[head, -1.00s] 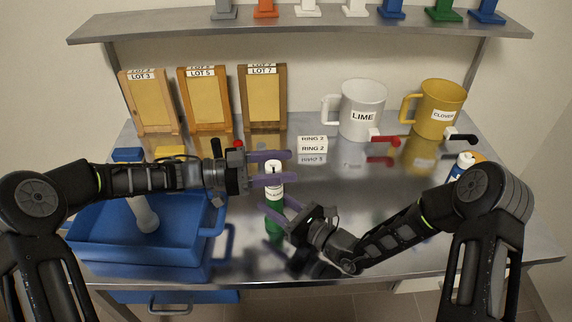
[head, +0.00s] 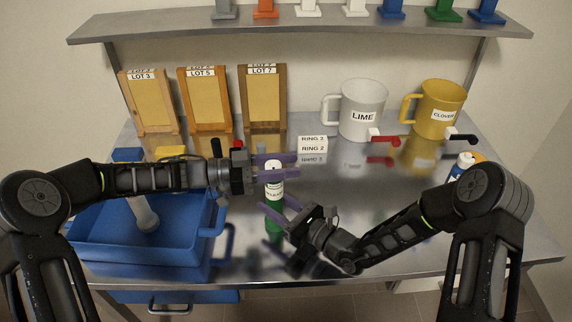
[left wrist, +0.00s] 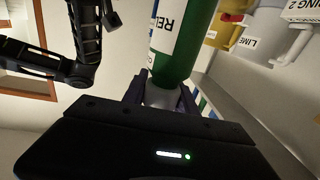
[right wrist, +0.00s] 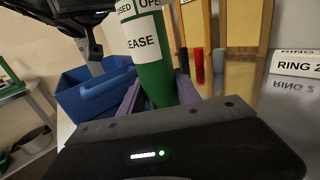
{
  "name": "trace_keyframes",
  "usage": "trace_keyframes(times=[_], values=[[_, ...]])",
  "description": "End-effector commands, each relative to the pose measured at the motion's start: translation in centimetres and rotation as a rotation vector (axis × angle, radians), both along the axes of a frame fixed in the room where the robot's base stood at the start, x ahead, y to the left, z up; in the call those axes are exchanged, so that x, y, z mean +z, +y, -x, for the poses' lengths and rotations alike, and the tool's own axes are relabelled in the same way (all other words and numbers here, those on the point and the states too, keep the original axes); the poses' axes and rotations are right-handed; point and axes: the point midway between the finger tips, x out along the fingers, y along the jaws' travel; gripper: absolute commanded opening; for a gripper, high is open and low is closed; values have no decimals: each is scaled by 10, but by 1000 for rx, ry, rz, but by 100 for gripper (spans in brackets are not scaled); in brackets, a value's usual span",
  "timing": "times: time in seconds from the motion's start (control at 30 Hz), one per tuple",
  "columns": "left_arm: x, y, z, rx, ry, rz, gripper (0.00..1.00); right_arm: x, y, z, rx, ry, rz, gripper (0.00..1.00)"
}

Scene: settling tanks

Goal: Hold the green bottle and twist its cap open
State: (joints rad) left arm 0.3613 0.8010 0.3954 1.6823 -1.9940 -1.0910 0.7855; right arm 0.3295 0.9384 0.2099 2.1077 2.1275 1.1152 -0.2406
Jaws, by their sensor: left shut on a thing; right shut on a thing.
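The green bottle (head: 275,193) stands upright on the steel table, with a white label around its upper body. My right gripper (head: 279,214) is shut on the bottle's lower body; the right wrist view shows the green body (right wrist: 155,84) between its purple fingers. My left gripper (head: 277,166) comes in level from the left, its purple fingers shut on the white cap (left wrist: 160,97) at the bottle's top. The fingers partly hide the cap in the head view. Whether the cap has turned cannot be told.
A blue tub (head: 85,232) stands at the left. Frames labelled LOT (head: 262,95) lean at the back. A white LIME mug (head: 362,98), a yellow mug (head: 438,98) and RING labels (head: 312,143) are behind. A white-topped bottle (head: 464,160) stands right. The table's middle right is clear.

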Motion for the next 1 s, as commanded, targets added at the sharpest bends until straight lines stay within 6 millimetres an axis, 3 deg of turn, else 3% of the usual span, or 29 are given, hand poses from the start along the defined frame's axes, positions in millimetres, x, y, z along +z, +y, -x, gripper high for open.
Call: trace_keyframes(times=[0.1,0.57,1.0], values=[[0,0,0,1,0,0,0,0,0,0,1,0,0,0],[1,0,-2,55,0,4,0,0,0,0,1,0,0,0],[2,1,-8,345,1,5,0,0,1,1,2,0,0,0]])
